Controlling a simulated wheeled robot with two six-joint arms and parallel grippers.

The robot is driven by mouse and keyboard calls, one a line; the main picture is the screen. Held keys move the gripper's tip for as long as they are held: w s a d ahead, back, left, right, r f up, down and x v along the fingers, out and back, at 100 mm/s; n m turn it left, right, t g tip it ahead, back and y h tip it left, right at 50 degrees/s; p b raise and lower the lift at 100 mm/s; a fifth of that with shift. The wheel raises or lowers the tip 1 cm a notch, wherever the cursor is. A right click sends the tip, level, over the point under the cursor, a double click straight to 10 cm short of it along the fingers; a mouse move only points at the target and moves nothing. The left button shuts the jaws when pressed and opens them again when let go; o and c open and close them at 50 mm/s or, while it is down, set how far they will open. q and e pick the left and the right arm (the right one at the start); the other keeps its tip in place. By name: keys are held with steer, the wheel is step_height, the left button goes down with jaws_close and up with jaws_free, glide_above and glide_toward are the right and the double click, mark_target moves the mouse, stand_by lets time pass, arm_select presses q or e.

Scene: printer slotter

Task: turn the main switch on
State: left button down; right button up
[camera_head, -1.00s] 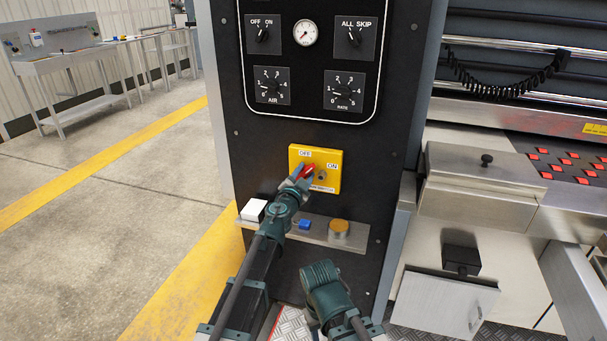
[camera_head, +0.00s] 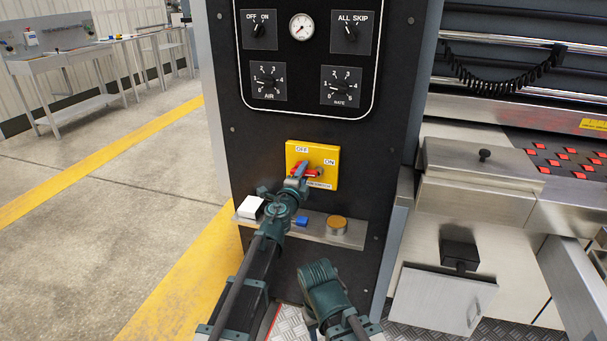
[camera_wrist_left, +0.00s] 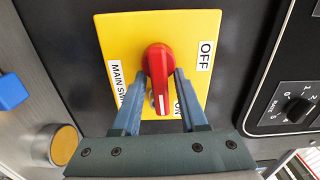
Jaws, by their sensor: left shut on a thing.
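The main switch is a yellow plate (camera_head: 326,158) with a red rotary handle (camera_head: 307,172), low on the black control panel. In the head view the handle lies nearly level, between the OFF label above and the ON label at right. In the left wrist view the red handle (camera_wrist_left: 158,72) stands between my blue fingers, its white-marked end downward. My left gripper (camera_head: 299,172) is shut on the handle; in the wrist view (camera_wrist_left: 158,88) one finger lies on each side. The right finger partly covers the ON label. My right arm shows below; its fingers are not visible.
Below the switch a metal ledge (camera_head: 352,240) carries a white block (camera_head: 250,207), a blue button (camera_head: 301,221) and an orange-topped round button (camera_head: 337,225). Dials sit above on the panel. Steel machine parts (camera_head: 480,170) stand at right. The floor at left is clear.

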arm_select(q)
steer(key=shift+s+f+m, duration=0.1)
steer(key=shift+m, duration=0.3)
steer(key=c, duration=0.8)
jaws_free()
steer(key=shift+o, duration=0.2)
steer(key=v, duration=1.3)
steer(key=shift+s, duration=0.3)
steer(key=shift+a, duration=0.25)
